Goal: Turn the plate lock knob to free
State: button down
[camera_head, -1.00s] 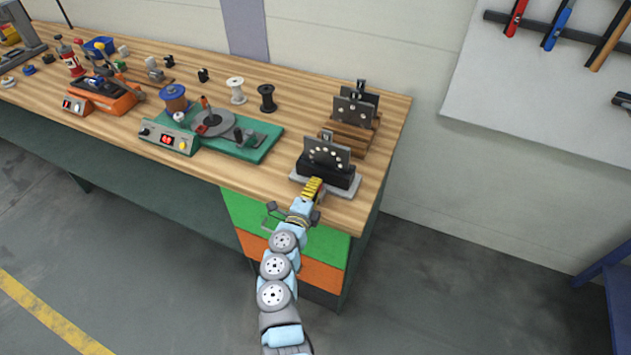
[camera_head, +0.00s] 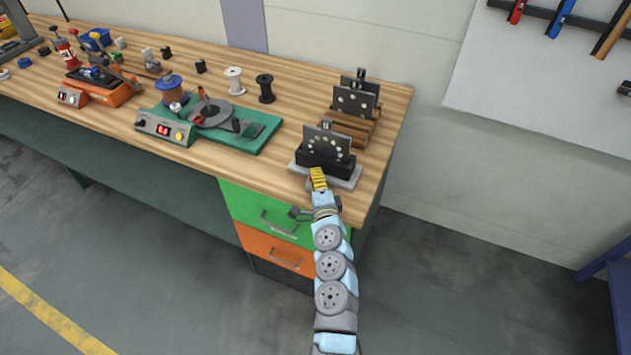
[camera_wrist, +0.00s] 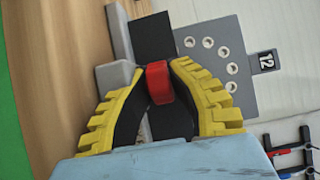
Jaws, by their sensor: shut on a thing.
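The plate lock knob (camera_wrist: 158,82) is a red block in the wrist view, in front of a black holder. My gripper (camera_wrist: 160,86) has yellow ribbed fingers, one on each side of the red knob, and is shut on it. A grey plate (camera_wrist: 215,62) with an arc of pale holes and a tag reading 12 stands upright behind it. In the head view my gripper (camera_head: 318,178) is at the front of the black holder (camera_head: 316,163), which bears the plate (camera_head: 328,144). The knob is hidden there by my gripper. Its exact turn angle is hard to tell.
The holder stands on a grey base (camera_head: 346,182) near the bench's right front corner. A wooden stand (camera_head: 349,128) with more plates is behind it. A green machine (camera_head: 258,142) with a disc is to the left. Bare wood lies between them.

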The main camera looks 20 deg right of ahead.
jog(key=n+y+b, duration=0.1)
jog(key=y+b, duration=0.1)
jog(key=f+n+y+b, duration=0.1)
jog(key=y+b, duration=0.1)
jog(key=b, duration=0.1)
jog(key=shift+d+n, duration=0.15)
jog(key=shift+n, duration=0.25)
jog(key=n+y+b, duration=0.1)
jog(key=y+b, duration=0.1)
jog(key=b, duration=0.1)
jog(key=n+y+b, duration=0.2)
jog(key=y+b, duration=0.1)
jog(key=shift+r+g, duration=0.1)
jog(key=shift+g, duration=0.2)
jog(key=shift+y, duration=0.3)
jog(key=shift+r+n+y+b, duration=0.2)
jog(key=shift+n+y+b, duration=0.2)
jog(key=shift+n+b, duration=0.15)
jog(key=shift+a, duration=0.2)
jog(key=c, duration=1)
grip_release()
jog(key=shift+w+r, duration=0.1)
jog(key=shift+d, duration=0.1)
jog(key=v, duration=1.2)
jog(key=shift+r, duration=0.2)
